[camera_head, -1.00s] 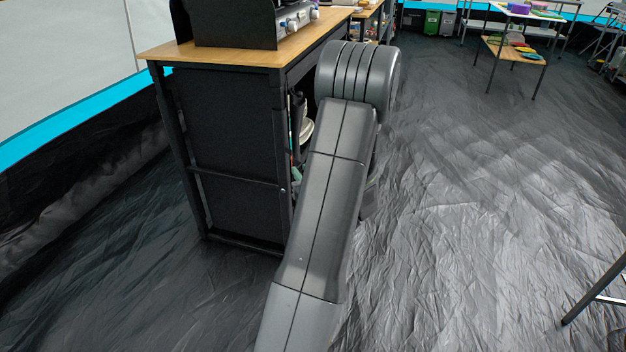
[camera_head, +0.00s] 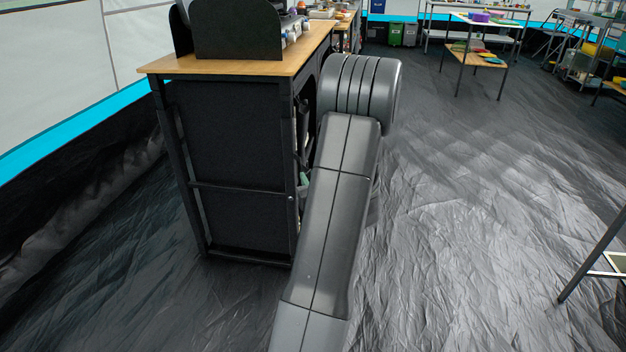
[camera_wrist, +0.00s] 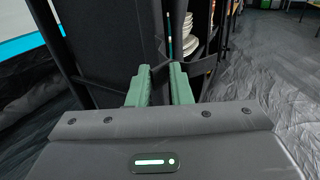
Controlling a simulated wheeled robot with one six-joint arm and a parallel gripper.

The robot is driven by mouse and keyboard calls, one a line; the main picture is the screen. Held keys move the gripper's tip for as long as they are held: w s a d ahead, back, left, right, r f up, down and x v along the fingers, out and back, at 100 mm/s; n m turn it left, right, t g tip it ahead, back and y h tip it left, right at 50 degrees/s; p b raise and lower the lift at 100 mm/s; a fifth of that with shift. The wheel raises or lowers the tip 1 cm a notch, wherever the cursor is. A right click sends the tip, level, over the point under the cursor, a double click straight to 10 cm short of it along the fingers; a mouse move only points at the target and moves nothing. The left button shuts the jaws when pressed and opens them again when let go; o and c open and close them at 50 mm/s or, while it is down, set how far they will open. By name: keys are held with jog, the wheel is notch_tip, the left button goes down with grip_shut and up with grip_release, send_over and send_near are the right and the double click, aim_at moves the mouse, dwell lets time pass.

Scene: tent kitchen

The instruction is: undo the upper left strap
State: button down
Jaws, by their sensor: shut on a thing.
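In the wrist view, my gripper (camera_wrist: 160,82) has two green fingers close together at the front corner of the black fabric cupboard (camera_wrist: 110,40). A dark strap-like piece (camera_wrist: 158,72) is between the fingertips, and they are shut on it. The cupboard also shows in the head view (camera_head: 235,135), under a wooden top. My own arm covers much of its open front there, and only a bit of green finger shows beside the corner post. I cannot tell from these frames where the strap's ends are fastened.
Stacked plates (camera_wrist: 190,35) stand inside the cupboard, right of the fingers. A black windshield (camera_head: 238,30) and small jars are on the wooden top (camera_head: 230,66). A low table (camera_head: 478,55) stands far off. The floor on the right (camera_head: 470,190) is mostly clear.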

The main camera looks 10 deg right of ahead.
jog(key=c, duration=1.6)
grip_release()
jog(key=shift+w+a+r+y, duration=0.3)
jog(key=shift+a+r, duration=0.1)
jog(key=shift+a, duration=0.2)
jog(key=p+v, duration=0.2)
jog(key=v, duration=1.2)
jog(key=shift+s+f, duration=0.3)
jog(key=shift+f, duration=0.05)
jog(key=b+x, duration=0.1)
jog(key=x, duration=1)
jog(key=shift+w, duration=0.3)
